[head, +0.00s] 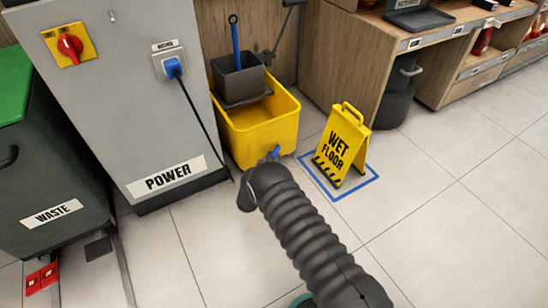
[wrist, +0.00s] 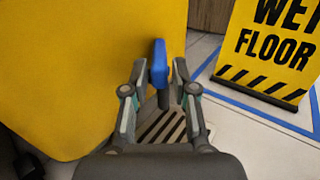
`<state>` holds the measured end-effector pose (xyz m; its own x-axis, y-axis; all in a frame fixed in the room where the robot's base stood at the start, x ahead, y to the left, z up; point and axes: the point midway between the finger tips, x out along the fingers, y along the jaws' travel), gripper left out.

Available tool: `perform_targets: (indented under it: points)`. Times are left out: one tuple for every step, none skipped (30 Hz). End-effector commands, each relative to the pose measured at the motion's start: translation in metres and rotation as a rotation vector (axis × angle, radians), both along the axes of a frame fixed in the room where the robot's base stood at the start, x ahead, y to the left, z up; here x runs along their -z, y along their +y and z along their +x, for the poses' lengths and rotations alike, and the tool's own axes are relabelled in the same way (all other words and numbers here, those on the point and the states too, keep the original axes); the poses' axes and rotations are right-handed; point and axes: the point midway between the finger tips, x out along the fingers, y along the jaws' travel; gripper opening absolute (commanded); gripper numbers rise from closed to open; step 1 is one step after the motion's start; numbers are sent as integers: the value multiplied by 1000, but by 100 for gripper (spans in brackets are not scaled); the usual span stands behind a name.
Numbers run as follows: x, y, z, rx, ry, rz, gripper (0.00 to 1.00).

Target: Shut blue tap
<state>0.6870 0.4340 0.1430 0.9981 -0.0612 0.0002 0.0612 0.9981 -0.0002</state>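The blue tap (wrist: 158,62) is on the lower front of the yellow mop bucket (wrist: 85,60). Its handle looks upright in the wrist view, with a dark spout (wrist: 164,100) below it. In the head view the tap (head: 275,152) just shows past the end of my arm, in front of the bucket (head: 262,130). My gripper (wrist: 160,70) is open in the wrist view. One fingertip is on each side of the tap, with a small gap showing on both sides. In the head view my fingers are hidden behind my arm.
A slatted floor drain (wrist: 165,128) lies below the tap. A yellow wet floor sign (head: 342,145) stands to the right inside a blue floor outline. A grey power cabinet (head: 130,90) with a hanging black cable stands left of the bucket. Floor at right is clear.

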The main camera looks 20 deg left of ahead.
Motion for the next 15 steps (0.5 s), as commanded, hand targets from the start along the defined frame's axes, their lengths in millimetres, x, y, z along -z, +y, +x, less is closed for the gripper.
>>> perform_targets:
  points:
    - [1, -1, 5, 1, 0, 0, 27]
    - [1, -1, 8, 1, 1, 0, 27]
    - [1, -1, 10, 1, 1, 0, 27]
    - [1, -1, 12, 1, 1, 0, 27]
    - [1, -1, 13, 1, 0, 0, 27]
    - [0, -1, 15, 0, 0, 0, 27]
    - [0, -1, 15, 0, 0, 0, 27]
    - [0, -1, 16, 0, 0, 0, 27]
    - [0, -1, 16, 0, 0, 0, 27]
    - [0, -1, 16, 0, 0, 0, 27]
    - [0, -1, 16, 0, 0, 0, 27]
    - [0, -1, 16, 0, 0, 0, 27]
    - [0, -1, 16, 0, 0, 0, 27]
    - [0, -1, 16, 0, 0, 0, 27]
    - [0, -1, 16, 0, 0, 0, 25]
